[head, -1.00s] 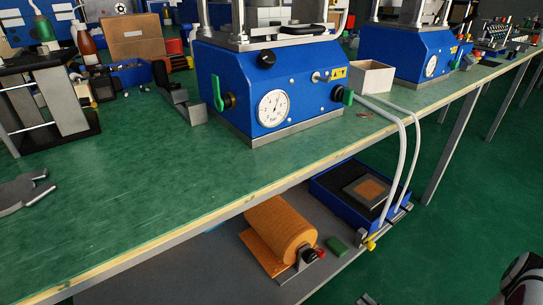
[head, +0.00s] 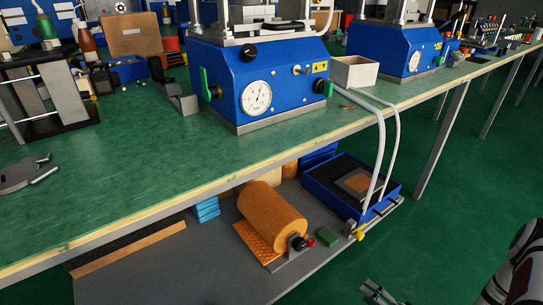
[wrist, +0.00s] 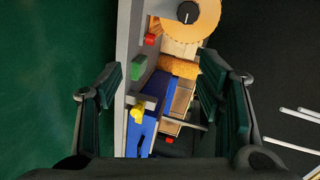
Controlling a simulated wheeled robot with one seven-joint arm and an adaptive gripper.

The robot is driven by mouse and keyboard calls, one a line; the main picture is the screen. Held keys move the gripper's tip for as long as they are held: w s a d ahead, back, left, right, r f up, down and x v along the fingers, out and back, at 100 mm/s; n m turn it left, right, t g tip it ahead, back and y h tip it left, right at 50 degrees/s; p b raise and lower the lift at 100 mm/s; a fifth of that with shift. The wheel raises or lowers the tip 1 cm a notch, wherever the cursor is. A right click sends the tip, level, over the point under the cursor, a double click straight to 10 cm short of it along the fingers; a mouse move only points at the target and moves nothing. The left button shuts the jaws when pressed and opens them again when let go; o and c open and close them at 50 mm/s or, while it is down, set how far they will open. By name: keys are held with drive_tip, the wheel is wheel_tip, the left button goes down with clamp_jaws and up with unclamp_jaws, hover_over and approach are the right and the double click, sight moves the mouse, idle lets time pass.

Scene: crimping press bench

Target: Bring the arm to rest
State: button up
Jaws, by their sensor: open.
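My gripper (head: 378,292) shows at the bottom edge of the head view, in front of the bench's lower shelf, with part of my arm at the lower right. In the wrist view its two dark fingers (wrist: 161,72) stand wide apart with nothing held between them. Beyond them lie the edge of the lower shelf and the things on it. I cannot tell the exact distance to the shelf.
The green bench top (head: 130,160) carries a blue press (head: 290,95) and a white box (head: 354,72). The lower shelf holds an orange roll (head: 268,215), a green block (head: 328,237) and a blue tray (head: 323,191). White hoses hang at the bench edge. Green floor is clear at right.

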drive_tip(key=w+d+r+n+g+h, duration=0.4)
drive_tip(key=w+d+r+n+h, duration=0.15)
drive_tip(key=w+d+r, duration=0.5)
wheel_tip(320, 180, up, 18)
drive_tip(key=d+g+h, duration=0.2)
drive_tip(key=h, duration=0.4)
drive_tip(key=s+a+r+g+h, duration=0.1)
drive_tip(key=s+a+r, duration=0.3)
drive_tip(key=s+r, duration=0.3)
drive_tip(key=s+a+r+g+h, duration=0.15)
drive_tip(key=s+a+r, duration=0.3)
drive_tip(key=r, duration=0.45)
drive_tip(key=s+a+r+n+g+y, duration=0.1)
drive_tip(key=s+a+r+y, duration=0.1)
drive_tip(key=s+a, duration=0.45)
drive_tip(key=s+a+r+n+g+y+p, duration=0.1)
drive_tip(key=s+a+r, duration=0.15)
drive_tip(key=s, duration=0.75)
drive_tip(key=s+a+r+n+g+y, duration=0.1)
drive_tip(key=s+a+g+y, duration=0.1)
drive_tip(key=s+a, duration=0.55)
wheel_tip(320, 180, up, 40)
drive_tip(key=s+d+t+p, duration=0.1)
drive_tip(key=t+p, duration=0.3)
drive_tip(key=p, duration=3.4)
drive_tip(key=shift+d+f, duration=0.25)
drive_tip(key=shift+d, duration=0.2)
drive_tip(key=shift+a+t, duration=0.1)
drive_tip(key=shift+t, duration=0.15)
